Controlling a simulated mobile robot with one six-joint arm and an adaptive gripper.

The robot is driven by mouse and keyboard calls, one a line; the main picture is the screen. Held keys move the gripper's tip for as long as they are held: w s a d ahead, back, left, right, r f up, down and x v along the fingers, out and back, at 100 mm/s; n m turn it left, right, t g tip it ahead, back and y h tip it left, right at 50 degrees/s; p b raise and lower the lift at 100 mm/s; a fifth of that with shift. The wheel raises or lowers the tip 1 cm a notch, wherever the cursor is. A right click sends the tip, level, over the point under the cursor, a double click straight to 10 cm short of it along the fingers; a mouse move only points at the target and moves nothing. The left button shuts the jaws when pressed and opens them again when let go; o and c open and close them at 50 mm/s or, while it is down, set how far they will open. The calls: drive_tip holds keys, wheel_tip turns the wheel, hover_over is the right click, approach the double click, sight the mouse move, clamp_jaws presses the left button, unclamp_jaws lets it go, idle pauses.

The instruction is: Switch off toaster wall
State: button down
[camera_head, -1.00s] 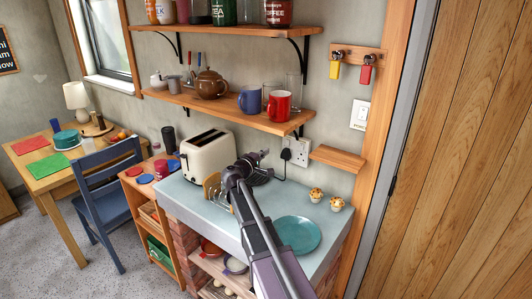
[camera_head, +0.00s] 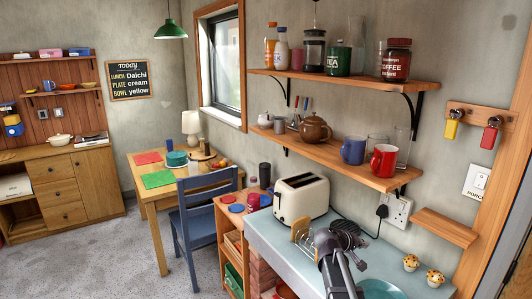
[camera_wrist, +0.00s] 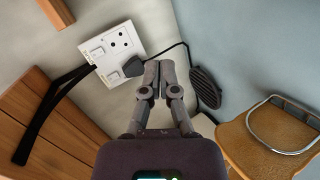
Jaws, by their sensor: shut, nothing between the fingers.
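The white double wall socket (camera_head: 397,212) is on the wall below the lower shelf. In the wrist view the socket (camera_wrist: 112,45) shows two rocker switches, and a black plug (camera_wrist: 132,67) sits in one outlet. A black cable runs from the plug; in the head view it leads towards the cream toaster (camera_head: 301,198) on the counter. My gripper (camera_head: 347,234) is over the counter, in front of the wall. In the wrist view my gripper (camera_wrist: 158,66) is shut and empty, its tips beside the plug in the picture. Contact cannot be told.
A small wooden ledge (camera_head: 444,227) juts out right of the socket. A toast rack (camera_head: 303,238) stands left of my gripper; two muffins (camera_head: 411,262) and a teal plate (camera_head: 382,289) are to its right. The lower shelf (camera_head: 345,164) with mugs overhangs. A dark ribbed thing (camera_wrist: 204,87) is close to my fingers.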

drive_tip(key=s+a+f+g+y, duration=0.1)
drive_tip(key=s+a+f, duration=0.1)
drive_tip(key=s, duration=0.1)
drive_tip(key=s+a+f+m+g+y, duration=0.1)
drive_tip(key=s+a+f+y, duration=0.1)
drive_tip(key=s+f, duration=0.1)
drive_tip(key=s+a+f+m+y, duration=0.1)
drive_tip(key=s+a+f+y, duration=0.1)
drive_tip(key=s, duration=0.3)
drive_tip(key=shift+a+f+g, duration=0.25)
drive_tip(key=shift+f+g, duration=0.05)
drive_tip(key=shift+g, duration=0.1)
drive_tip(key=s+a+f+g+y, duration=0.2)
drive_tip(key=s+a+y, duration=0.4)
drive_tip(key=s+a, duration=0.4)
drive_tip(key=shift+f+y, duration=0.3)
drive_tip(key=shift+f, duration=0.15)
